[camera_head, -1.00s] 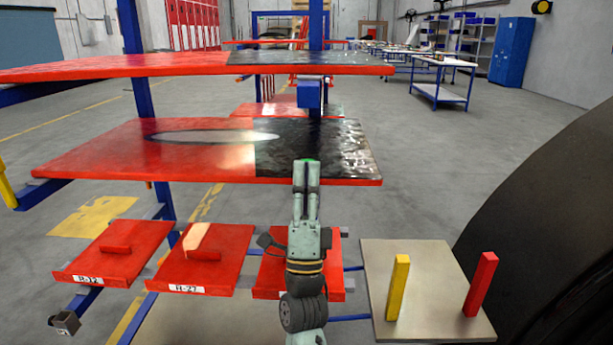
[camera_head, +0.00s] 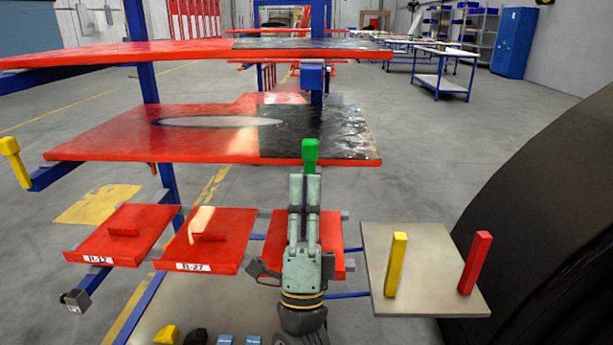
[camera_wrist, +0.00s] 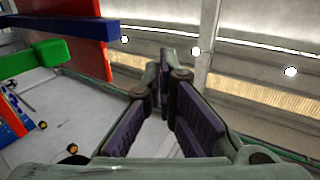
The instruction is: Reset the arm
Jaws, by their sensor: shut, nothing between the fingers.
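My gripper (camera_head: 305,182) points upward in front of the shelf's middle board, with its two fingers shut and nothing between them. In the wrist view the fingers of my gripper (camera_wrist: 165,62) close together at the tips, against the ceiling and wall. A green peg (camera_head: 309,152) shows just above the fingertips in the head view. In the wrist view the green peg (camera_wrist: 34,61) is off to the left, apart from the fingers, beside a blue bar (camera_wrist: 65,27).
A red and black board (camera_head: 190,142) lies behind my gripper. Red trays (camera_head: 95,248) stand low at the left. A beige plate (camera_head: 430,290) with a yellow post (camera_head: 396,265) and a red post (camera_head: 475,263) is at the right. A dark round body (camera_head: 550,210) fills the right edge.

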